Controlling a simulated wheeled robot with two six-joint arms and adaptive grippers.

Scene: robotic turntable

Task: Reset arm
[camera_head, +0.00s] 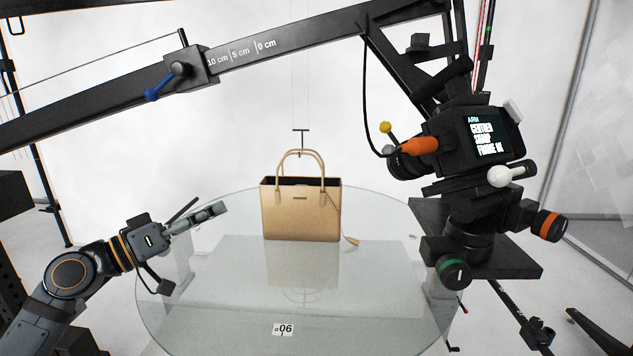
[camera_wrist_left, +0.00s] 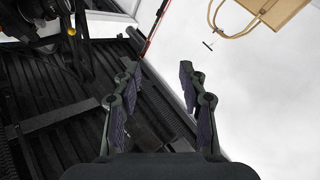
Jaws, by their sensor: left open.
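My left arm comes in from the left in the head view. Its gripper (camera_head: 211,213) is over the left edge of the glass turntable (camera_head: 215,325), left of the tan handbag (camera_head: 300,218) and apart from it. In the left wrist view the left gripper (camera_wrist_left: 158,75) is open, with nothing between its fingers. The handbag stands upright on the turntable with its handles up. Part of the handbag (camera_wrist_left: 272,10) also shows at the top right of the wrist view. My right gripper is in neither view.
A black boom (camera_head: 110,95) crosses the head view from left to upper right. A camera rig (camera_head: 465,150) with coloured knobs stands right of the handbag. A small label (camera_head: 283,329) marks the turntable's front. The glass in front of the handbag is clear.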

